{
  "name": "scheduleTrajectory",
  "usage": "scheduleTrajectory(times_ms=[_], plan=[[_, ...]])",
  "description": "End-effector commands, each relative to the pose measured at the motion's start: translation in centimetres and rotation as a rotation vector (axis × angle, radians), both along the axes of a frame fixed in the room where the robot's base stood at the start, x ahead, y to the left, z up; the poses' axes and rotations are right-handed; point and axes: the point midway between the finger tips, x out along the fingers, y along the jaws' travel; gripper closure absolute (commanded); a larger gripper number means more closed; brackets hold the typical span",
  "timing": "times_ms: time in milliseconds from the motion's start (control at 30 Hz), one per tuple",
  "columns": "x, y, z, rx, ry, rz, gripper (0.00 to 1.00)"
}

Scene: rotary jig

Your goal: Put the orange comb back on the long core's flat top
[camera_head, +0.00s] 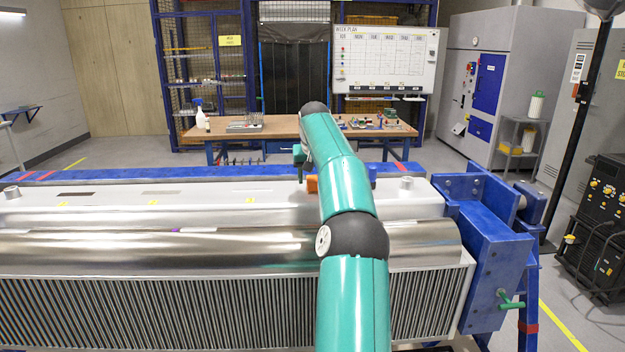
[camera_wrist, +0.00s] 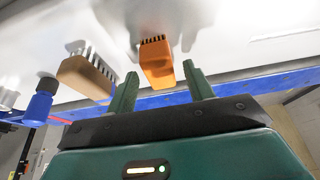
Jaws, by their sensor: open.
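The orange comb (camera_wrist: 157,62) has dark teeth at its far end and shows between the two green fingers of my gripper (camera_wrist: 160,70) in the wrist view. Clear gaps show on both sides of the comb, and the fingers are open. In the head view, the orange comb (camera_head: 311,184) is a small block at the long core's pale flat top (camera_head: 110,197), just left of my arm, which partly hides that area. My gripper (camera_head: 300,163) is mostly hidden behind my arm there. I cannot tell whether the comb rests fully on the top.
A wooden brush (camera_wrist: 84,77) with pale bristles and a blue-handled item (camera_wrist: 40,102) are left of my gripper in the wrist view. A blue end frame (camera_head: 490,235) stands at the core's right. A wooden workbench (camera_head: 270,128) is behind. The flat top's left is mostly clear.

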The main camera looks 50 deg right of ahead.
Motion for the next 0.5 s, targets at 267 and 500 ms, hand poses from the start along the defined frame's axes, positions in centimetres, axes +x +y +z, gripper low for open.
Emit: scheduleTrajectory(times_ms=[267,500], plan=[[-1.4,1.7,5.5,-0.004,-0.003,0.0,0.48],[-2.4,2.8,9.1,-0.001,-0.002,-0.001,0.48]])
